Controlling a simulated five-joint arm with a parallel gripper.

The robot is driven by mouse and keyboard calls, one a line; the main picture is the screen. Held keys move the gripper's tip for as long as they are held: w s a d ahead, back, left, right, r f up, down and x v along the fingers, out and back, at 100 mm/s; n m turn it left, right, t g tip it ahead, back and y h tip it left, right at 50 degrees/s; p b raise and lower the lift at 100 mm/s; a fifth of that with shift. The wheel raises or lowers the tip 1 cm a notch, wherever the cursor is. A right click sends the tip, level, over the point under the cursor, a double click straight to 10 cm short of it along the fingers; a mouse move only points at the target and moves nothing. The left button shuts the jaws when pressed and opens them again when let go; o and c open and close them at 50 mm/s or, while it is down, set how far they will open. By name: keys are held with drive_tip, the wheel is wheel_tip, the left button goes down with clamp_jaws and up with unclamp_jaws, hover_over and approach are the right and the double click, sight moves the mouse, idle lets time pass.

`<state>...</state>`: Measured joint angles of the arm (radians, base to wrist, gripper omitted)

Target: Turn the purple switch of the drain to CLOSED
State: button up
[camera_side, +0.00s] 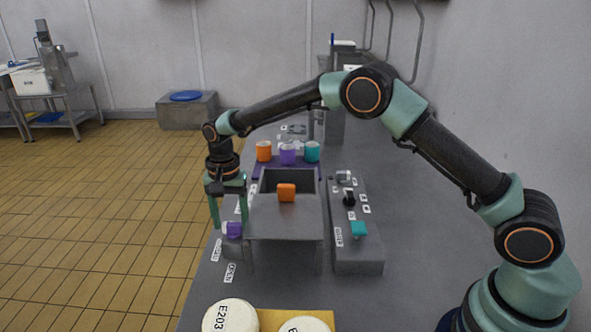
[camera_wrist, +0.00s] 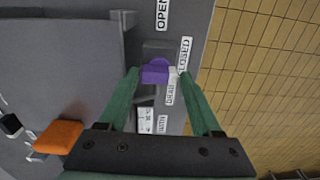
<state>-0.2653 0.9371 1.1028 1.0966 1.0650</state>
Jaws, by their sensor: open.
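The purple switch (camera_side: 234,230) sits on the left side of the grey tank, low near the bench edge. In the wrist view the purple switch (camera_wrist: 155,72) has a small white part (camera_wrist: 173,74) on its right, near the lower end of the CLOSED label (camera_wrist: 185,55). The OPEN label (camera_wrist: 162,14) is at the top. The DRAIN label (camera_wrist: 170,95) lies just below the switch. My gripper (camera_side: 228,226) points down, open, with its fingertips on either side of the switch. The wrist view also shows the fingertips (camera_wrist: 157,73) flanking it. I cannot tell whether they touch it.
A grey panel with a teal knob (camera_side: 358,229) is to the right. White round lids (camera_side: 230,315) lie in front. Tiled floor is left of the bench.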

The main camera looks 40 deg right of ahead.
drive_tip(key=shift+r, duration=4)
drive_tip(key=shift+r, duration=0.1)
wheel_tip(320, 180, up, 6)
drive_tip(key=n+t, duration=0.1)
drive_tip(key=n, duration=0.1)
hover_over(231, 224)
drive_tip(key=s+d, duration=0.3)
drive_tip(key=d, duration=0.1)
drive_tip(key=s+d+r+n+t, duration=0.2)
drive_tip(key=s+d+r, duration=0.2)
drive_tip(key=s+r, duration=0.25)
drive_tip(key=s+d+f+n+t, duration=0.1)
drive_tip(key=s+d+n, duration=0.1)
drive_tip(key=s, duration=0.5)
drive_tip(key=s+d+f+n+t, duration=0.1)
drive_tip(key=s+d+n, duration=0.2)
drive_tip(key=s, duration=0.4)
drive_tip(key=shift+s+d+f+t, duration=0.25)
drive_tip(key=shift+d+f+t, duration=0.05)
drive_tip(key=shift+d, duration=0.35)
